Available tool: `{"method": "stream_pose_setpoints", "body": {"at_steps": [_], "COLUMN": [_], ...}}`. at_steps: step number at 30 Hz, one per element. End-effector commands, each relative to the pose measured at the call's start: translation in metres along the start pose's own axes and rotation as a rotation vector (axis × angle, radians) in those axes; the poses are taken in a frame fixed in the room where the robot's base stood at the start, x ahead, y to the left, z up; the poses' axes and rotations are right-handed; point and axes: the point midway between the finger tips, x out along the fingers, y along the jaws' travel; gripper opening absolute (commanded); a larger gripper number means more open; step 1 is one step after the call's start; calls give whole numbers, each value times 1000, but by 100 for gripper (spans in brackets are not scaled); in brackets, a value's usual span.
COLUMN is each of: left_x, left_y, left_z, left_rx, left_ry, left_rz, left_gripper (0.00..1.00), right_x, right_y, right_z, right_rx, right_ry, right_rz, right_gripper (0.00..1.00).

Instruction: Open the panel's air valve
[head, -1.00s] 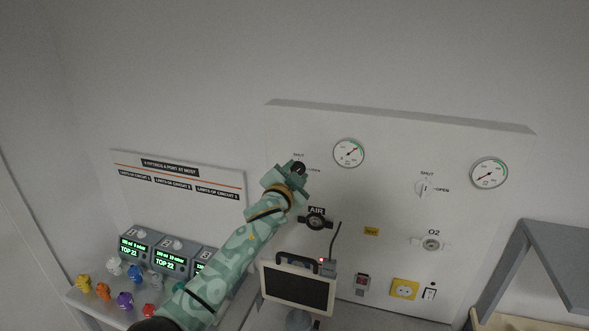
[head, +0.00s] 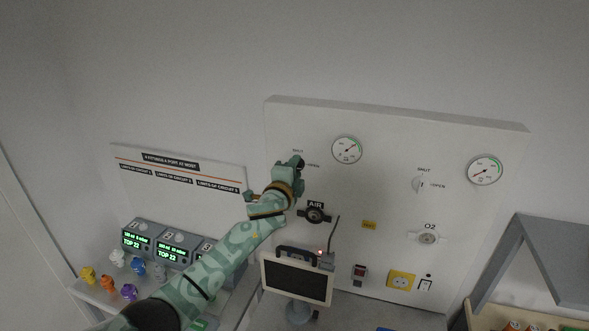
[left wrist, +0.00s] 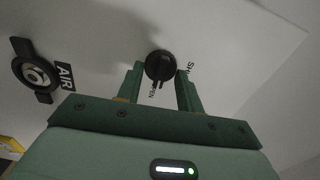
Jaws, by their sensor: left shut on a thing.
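The air valve is a round black knob (left wrist: 160,66) on the white wall panel (head: 400,130), seen in the left wrist view with SHUT and OPEN lettering beside it. Its narrow grip points down that picture, towards the partly hidden OPEN lettering. My left gripper (head: 295,164) is at the valve in the head view and hides most of it. In the left wrist view its two green fingers (left wrist: 160,84) stand on either side of the knob, shut on it. The black AIR outlet (head: 314,214) is below the gripper. My right gripper is not in view.
A gauge (head: 347,150) is right of the valve. The O2 valve (head: 418,185), its gauge (head: 485,170) and the O2 outlet (head: 428,238) are farther right. A dark monitor (head: 297,280) stands below. Pump units (head: 160,243) and coloured fittings (head: 108,284) are lower left.

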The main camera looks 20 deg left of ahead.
Motion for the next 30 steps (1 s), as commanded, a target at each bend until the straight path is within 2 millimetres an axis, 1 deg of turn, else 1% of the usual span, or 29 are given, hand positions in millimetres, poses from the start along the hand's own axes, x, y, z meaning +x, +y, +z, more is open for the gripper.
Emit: {"method": "stream_pose_setpoints", "body": {"at_steps": [6,20,21,22,23,30], "left_x": [0,0,0,0,0,0], "left_y": [1,1,1,1,1,1], "left_z": [0,0,0,0,0,0], "left_rx": [50,61,61,61,60,59], "left_ry": [1,1,1,1,1,0], "left_rz": [1,1,1,1,1,1], "left_gripper": [14,14,45,53,57,57], "right_x": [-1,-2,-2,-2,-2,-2], "right_y": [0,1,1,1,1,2], "right_z": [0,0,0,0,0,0], "right_rx": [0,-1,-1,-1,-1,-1], "right_ry": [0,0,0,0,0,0], "right_rz": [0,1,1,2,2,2], "right_gripper": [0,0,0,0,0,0]}}
